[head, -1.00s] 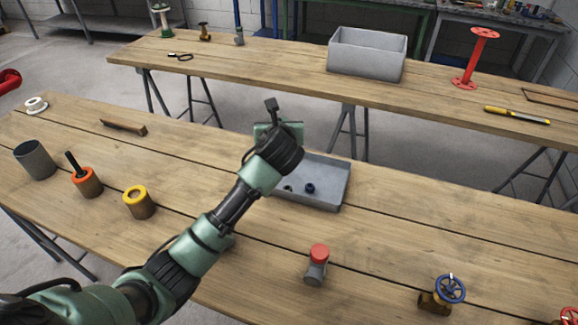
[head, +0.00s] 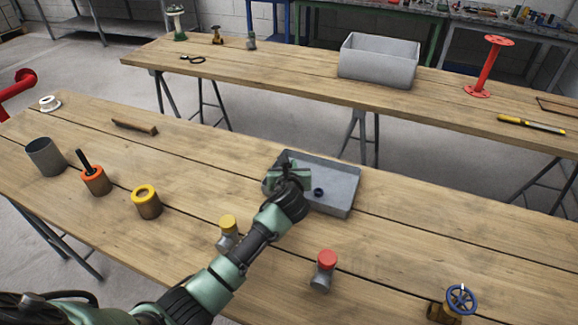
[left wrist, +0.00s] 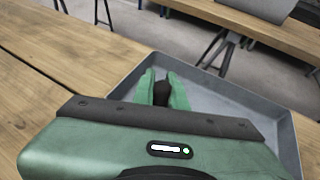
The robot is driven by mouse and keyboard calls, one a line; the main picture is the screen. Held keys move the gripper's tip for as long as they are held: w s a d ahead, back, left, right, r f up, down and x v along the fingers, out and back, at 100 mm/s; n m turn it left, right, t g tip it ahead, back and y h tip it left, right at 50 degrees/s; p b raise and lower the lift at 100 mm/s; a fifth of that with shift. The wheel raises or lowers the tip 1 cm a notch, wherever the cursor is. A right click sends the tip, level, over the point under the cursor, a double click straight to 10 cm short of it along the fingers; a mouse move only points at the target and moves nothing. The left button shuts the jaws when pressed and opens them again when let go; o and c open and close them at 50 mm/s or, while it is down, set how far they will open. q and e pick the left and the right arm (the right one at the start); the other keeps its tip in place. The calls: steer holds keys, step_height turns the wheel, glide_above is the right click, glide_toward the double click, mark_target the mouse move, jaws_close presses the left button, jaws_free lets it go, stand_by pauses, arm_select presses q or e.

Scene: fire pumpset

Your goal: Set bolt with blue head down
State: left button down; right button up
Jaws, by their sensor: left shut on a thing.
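My left gripper (head: 287,174) is over the left part of the grey tray (head: 341,203) on the near table. In the left wrist view its green fingers (left wrist: 163,92) are shut on a dark piece (left wrist: 162,92), taken as the bolt. Its head and any blue colour on it cannot be made out, and the gripper hides most of it in the head view. I cannot tell whether it touches the tray floor. A small dark blue round part (head: 319,193) lies in the tray, right of the gripper. My right gripper is not in view.
A yellow-topped fitting (head: 228,226) stands close to my left arm. A red-capped fitting (head: 325,262) and a blue-wheeled valve (head: 460,299) stand at front right. Cylindrical parts (head: 146,199) stand to the left. The table right of the tray is clear.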

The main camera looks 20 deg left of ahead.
arm_select(q)
steer(key=c, duration=1.4)
jaws_free()
steer(key=shift+f, duration=0.1)
steer(key=shift+c, duration=0.2)
steer(key=shift+r, duration=0.2)
steer(key=v, duration=1.2)
steer(key=shift+p, duration=0.35)
